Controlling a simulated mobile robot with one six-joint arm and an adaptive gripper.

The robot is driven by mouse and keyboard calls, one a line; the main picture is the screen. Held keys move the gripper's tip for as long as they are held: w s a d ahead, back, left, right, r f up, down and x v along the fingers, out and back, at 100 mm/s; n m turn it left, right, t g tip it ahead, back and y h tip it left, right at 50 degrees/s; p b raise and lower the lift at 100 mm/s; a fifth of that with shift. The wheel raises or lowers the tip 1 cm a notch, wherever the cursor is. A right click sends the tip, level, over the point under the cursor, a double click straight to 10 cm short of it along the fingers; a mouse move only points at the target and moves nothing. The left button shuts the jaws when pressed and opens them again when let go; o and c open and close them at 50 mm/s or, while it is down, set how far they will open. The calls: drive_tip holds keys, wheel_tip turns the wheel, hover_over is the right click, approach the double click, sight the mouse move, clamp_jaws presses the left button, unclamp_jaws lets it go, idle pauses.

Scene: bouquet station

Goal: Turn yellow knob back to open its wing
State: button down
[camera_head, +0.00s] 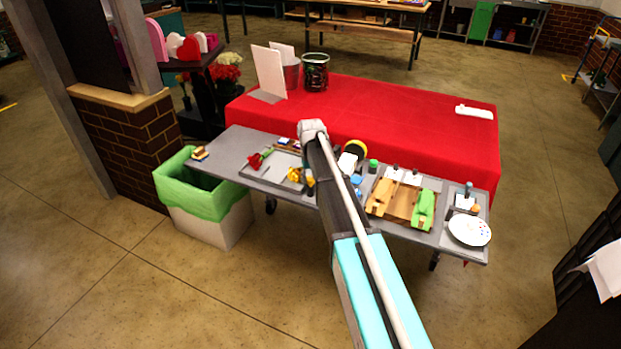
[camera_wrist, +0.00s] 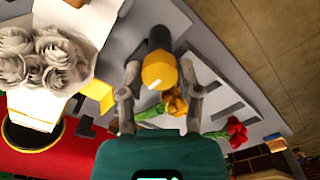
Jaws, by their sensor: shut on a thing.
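The yellow knob (camera_wrist: 159,71) shows in the middle of the wrist view, with a dark cylinder (camera_wrist: 160,38) just beyond it. My gripper (camera_wrist: 160,68) is shut on the knob, one grey finger on each side. In the head view, my arm covers the gripper. A yellow piece (camera_head: 310,180) shows at the arm's left edge there, and I cannot tell whether it is the knob. Flat grey parts (camera_wrist: 205,92) lie around the knob in the wrist view. I cannot make out which is its wing or how far it is open.
A red flower (camera_head: 256,160) and a yellow flower (camera_head: 293,175) lie on the grey bench (camera_head: 232,148), left of my arm. A green-lined bin (camera_head: 215,205) stands at the bench's left end.

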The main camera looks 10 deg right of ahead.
idle(0.3)
drive_tip(key=shift+c, duration=1.5)
unclamp_jaws()
